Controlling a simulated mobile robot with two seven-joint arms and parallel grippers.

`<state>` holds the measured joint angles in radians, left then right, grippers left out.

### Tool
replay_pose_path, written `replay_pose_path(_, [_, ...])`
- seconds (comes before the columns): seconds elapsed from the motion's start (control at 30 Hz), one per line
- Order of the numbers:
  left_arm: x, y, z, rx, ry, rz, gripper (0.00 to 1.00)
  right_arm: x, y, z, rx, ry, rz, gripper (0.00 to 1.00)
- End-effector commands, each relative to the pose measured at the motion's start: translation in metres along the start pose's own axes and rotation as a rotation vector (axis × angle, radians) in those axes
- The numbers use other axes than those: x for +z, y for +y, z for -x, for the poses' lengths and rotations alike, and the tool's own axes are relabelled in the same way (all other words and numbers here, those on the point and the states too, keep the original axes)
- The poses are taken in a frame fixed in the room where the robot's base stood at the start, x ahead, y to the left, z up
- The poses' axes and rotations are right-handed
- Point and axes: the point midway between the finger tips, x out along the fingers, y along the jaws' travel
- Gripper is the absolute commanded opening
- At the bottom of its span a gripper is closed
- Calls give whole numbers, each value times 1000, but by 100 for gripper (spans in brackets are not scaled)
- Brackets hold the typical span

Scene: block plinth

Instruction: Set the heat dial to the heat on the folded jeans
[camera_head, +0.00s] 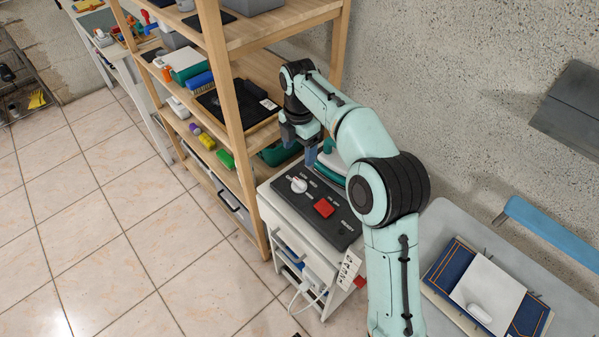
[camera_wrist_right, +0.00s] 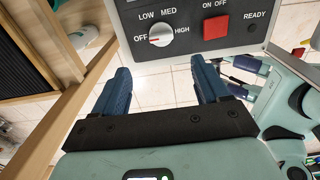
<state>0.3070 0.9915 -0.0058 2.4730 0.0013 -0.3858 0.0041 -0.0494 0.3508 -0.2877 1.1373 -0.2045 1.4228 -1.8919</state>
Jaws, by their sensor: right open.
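The heat dial (camera_head: 298,184) is a white knob on a dark control panel (camera_head: 342,237). It also shows in the right wrist view (camera_wrist_right: 161,35), with its red mark toward OFF; LOW, MED and HIGH are printed around it. The folded jeans (camera_head: 447,262), dark blue with orange stitching, lie at the lower right under a white sheet (camera_head: 487,284). No heat marking on them is readable. My right gripper (camera_head: 309,154) is open and empty, behind the dial and apart from it. In the wrist view its fingers (camera_wrist_right: 160,78) point toward the panel.
A red ON/OFF switch (camera_head: 324,207) sits beside the dial. A teal iron (camera_head: 328,164) stands behind the panel, partly hidden by my arm. A wooden shelf (camera_head: 236,120) rises close on the left. A card with dark symbols (camera_head: 349,268) hangs at the cabinet's front. Open tiled floor lies left.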

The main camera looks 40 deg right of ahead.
Motion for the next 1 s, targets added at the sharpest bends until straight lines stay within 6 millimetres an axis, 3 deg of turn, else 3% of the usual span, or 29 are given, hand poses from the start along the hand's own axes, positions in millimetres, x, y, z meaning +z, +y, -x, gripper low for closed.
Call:
replay_pose_path(0.5, [2,-8,-21,-3,-8,3,43,0,-1,-103,-5,0,-1,74])
replay_pose_path(0.7, [2,-9,-23,-3,-9,3,43,0,-1,-122,-2,1,-2,74])
replay_pose_path(1.0, [2,-9,-23,-3,-9,3,43,0,0,-126,0,0,-1,74])
